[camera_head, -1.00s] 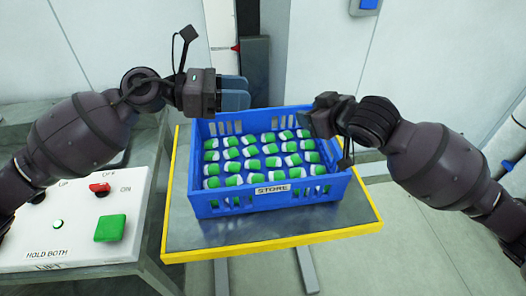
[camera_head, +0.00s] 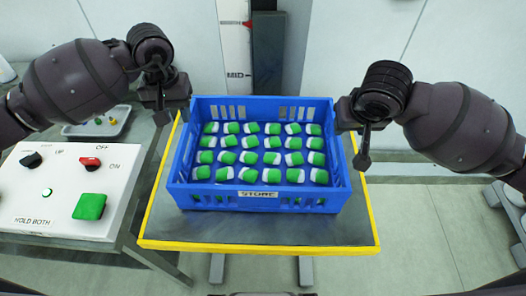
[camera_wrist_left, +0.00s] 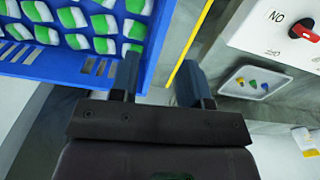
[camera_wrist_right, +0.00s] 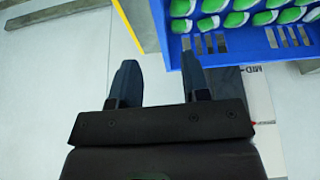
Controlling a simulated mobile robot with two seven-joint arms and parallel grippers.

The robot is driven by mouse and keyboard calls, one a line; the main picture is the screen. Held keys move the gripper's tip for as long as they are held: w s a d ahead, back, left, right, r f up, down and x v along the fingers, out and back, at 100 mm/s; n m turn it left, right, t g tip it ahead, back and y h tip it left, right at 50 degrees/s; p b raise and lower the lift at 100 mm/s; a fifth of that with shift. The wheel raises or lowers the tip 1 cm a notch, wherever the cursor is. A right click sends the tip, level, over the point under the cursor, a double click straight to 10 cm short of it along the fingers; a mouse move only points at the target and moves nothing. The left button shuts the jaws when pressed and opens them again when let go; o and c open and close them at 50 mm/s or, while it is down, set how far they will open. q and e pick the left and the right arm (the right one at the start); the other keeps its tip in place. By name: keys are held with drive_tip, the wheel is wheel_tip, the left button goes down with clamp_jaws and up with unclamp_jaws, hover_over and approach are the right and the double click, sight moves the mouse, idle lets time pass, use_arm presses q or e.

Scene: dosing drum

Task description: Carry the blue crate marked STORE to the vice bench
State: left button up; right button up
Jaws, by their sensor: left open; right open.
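The blue crate (camera_head: 300,203) marked STORE stands upright on a grey platform with a yellow edge (camera_head: 260,248). It holds rows of green-and-white pieces. My left gripper (camera_head: 166,92) is open and empty by the crate's far left corner. In the left wrist view its fingers (camera_wrist_left: 158,82) point toward the crate's rim, one overlapping the blue wall; contact cannot be told. My right gripper (camera_head: 347,112) is open by the crate's far right side. In the right wrist view its fingers (camera_wrist_right: 158,82) are empty, one close beside the crate wall (camera_wrist_right: 240,45). No vice can be made out.
A control panel (camera_head: 65,190) with a green button and red and black switches sits on a bench at the left. A small tray (camera_head: 97,122) with coloured bits lies behind it. A scale post (camera_head: 235,50) stands behind the crate. Floor is clear at right.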

sight(182, 137)
use_arm(q)
drive_tip(key=shift+s+a+m, duration=0.25)
drive_tip(key=shift+a+m, duration=0.05)
drive_tip(key=shift+m, duration=0.1)
use_arm(e)
drive_tip(key=shift+s+a+r, duration=0.1)
drive_tip(key=shift+s+a, duration=0.1)
use_arm(q)
drive_tip(key=shift+w+d, duration=0.2)
use_arm(e)
drive_tip(key=shift+w+d+m, duration=0.2)
drive_tip(key=shift+m, duration=0.1)
use_arm(q)
drive_tip(key=shift+s+a, duration=0.1)
drive_tip(key=shift+s, duration=0.05)
use_arm(e)
drive_tip(key=shift+a, duration=0.1)
use_arm(q)
wheel_tip(182, 137, down, 11)
drive_tip(key=shift+r, duration=0.1)
use_arm(e)
drive_tip(key=x, duration=1.1)
use_arm(q)
clamp_jaws()
use_arm(e)
clamp_jaws()
drive_tip(key=shift+r, duration=0.1)
